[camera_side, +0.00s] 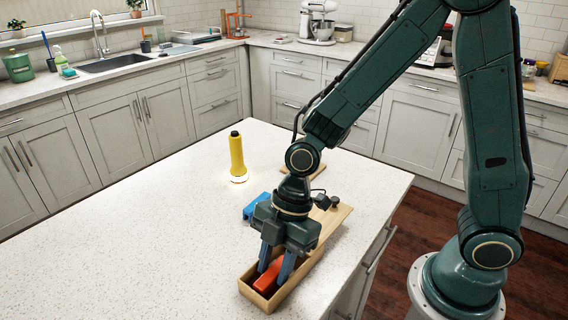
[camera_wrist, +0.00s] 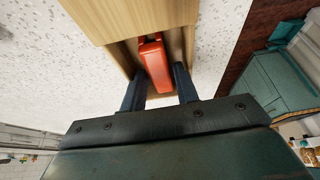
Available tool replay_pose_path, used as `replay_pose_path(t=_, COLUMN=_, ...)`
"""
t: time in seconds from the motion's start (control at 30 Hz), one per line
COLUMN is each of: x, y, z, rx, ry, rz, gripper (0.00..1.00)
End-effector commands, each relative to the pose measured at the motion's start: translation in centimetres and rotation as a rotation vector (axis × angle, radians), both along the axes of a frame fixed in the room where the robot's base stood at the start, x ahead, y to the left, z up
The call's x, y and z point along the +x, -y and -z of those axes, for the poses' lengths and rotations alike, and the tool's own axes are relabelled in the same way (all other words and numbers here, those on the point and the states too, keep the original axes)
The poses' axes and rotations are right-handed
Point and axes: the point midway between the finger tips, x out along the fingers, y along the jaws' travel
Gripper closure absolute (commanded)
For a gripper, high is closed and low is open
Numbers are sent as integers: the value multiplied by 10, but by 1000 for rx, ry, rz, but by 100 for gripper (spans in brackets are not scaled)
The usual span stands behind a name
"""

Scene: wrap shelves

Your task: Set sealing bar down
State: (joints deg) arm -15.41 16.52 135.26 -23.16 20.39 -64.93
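A red-orange bar (camera_side: 268,277), which I take to be the sealing bar, lies low inside a long narrow wooden box (camera_side: 262,304) near the front of the counter. It also shows in the wrist view (camera_wrist: 155,62), lengthwise in the box's open part. My gripper (camera_side: 276,268) points down into the box, with one blue finger on each side of the bar. In the wrist view my gripper (camera_wrist: 160,86) has its fingers apart, with narrow gaps visible beside the bar. The fingertips' lower ends are partly hidden by the box walls.
A blue object (camera_side: 256,206) sits behind my gripper, partly hidden. A yellow, black-capped upright object (camera_side: 237,160) stands farther back. The white counter (camera_side: 130,240) is clear on the left.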

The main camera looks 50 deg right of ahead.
Motion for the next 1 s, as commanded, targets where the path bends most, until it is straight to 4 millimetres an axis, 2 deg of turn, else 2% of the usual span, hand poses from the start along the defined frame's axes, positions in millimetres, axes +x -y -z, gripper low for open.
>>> replay_pose_path(t=0.37, x=0, y=0, z=-2, rx=0, ry=1, rz=0, gripper=70)
replay_pose_path(t=0.57, x=1, y=3, z=-12, rx=1, ry=2, rz=2, gripper=70)
replay_pose_path(t=0.77, x=1, y=11, z=-31, rx=1, ry=5, rz=2, gripper=70)
replay_pose_path(t=1.0, x=1, y=25, z=-64, rx=1, ry=6, rz=2, gripper=70)
